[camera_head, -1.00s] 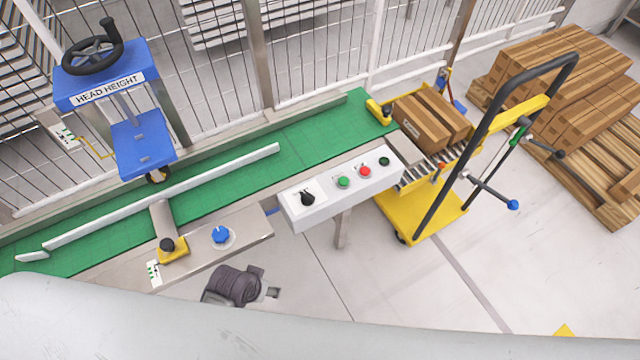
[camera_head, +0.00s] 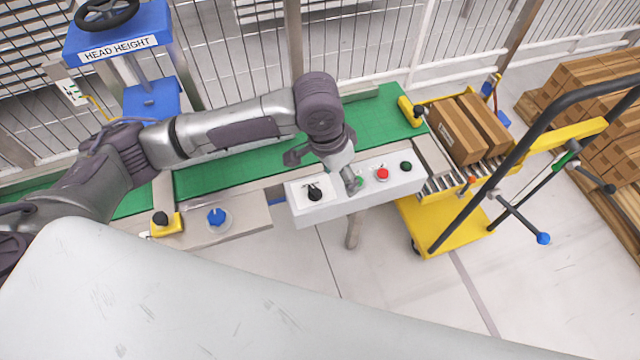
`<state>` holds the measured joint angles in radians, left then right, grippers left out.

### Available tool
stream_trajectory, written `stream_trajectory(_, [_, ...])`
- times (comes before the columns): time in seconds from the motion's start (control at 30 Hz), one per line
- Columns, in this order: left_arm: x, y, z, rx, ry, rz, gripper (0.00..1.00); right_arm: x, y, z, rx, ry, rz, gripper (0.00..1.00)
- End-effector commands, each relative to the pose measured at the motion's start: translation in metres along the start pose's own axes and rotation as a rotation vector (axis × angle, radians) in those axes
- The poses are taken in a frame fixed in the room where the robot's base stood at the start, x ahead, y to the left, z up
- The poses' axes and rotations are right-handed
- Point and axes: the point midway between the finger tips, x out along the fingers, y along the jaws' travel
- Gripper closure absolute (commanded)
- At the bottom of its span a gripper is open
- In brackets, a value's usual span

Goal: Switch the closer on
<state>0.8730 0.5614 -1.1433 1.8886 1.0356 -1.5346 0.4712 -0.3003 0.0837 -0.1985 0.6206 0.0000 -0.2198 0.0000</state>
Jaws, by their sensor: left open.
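The white control box (camera_head: 375,196) stands at the front edge of the green conveyor in the head view. On its top are a black selector knob (camera_head: 314,193), a red button (camera_head: 382,174) and a dark green button (camera_head: 406,166). My left arm reaches in from the left across the conveyor. My left gripper (camera_head: 351,182) is open and points down over the box, between the black knob and the red button. It largely covers the bright green button. I cannot tell whether it touches the box. No label for the closer is readable. My right gripper is not in view.
A blue knob (camera_head: 217,217) sits on the ledge left of the box. A blue head-height stand (camera_head: 115,42) with a handwheel rises at the upper left. A yellow cart (camera_head: 450,222) stands to the right, near boxes (camera_head: 456,132) on rollers. Wire fencing runs behind.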

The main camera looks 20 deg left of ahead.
Motion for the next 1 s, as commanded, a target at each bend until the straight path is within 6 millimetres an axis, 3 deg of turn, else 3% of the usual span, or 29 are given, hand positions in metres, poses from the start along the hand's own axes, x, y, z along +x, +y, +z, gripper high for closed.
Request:
stream_trajectory(0.03, [-0.011,-0.016,0.003,-0.010,-0.035,-0.039,0.33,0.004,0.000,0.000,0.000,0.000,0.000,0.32])
stream_trajectory(0.2, [-0.037,-0.044,0.018,-0.067,-0.140,-0.100,0.33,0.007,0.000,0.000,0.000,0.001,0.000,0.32])
stream_trajectory(0.4, [-0.045,-0.054,0.026,-0.098,-0.182,-0.120,0.33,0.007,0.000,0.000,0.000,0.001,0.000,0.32])
stream_trajectory(0.57, [-0.026,-0.056,0.030,-0.098,-0.184,-0.119,0.33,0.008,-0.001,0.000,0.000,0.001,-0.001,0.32])
stream_trajectory(1.0, [0.062,-0.065,0.046,-0.095,-0.181,-0.119,0.33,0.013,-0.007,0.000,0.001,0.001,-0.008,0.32])
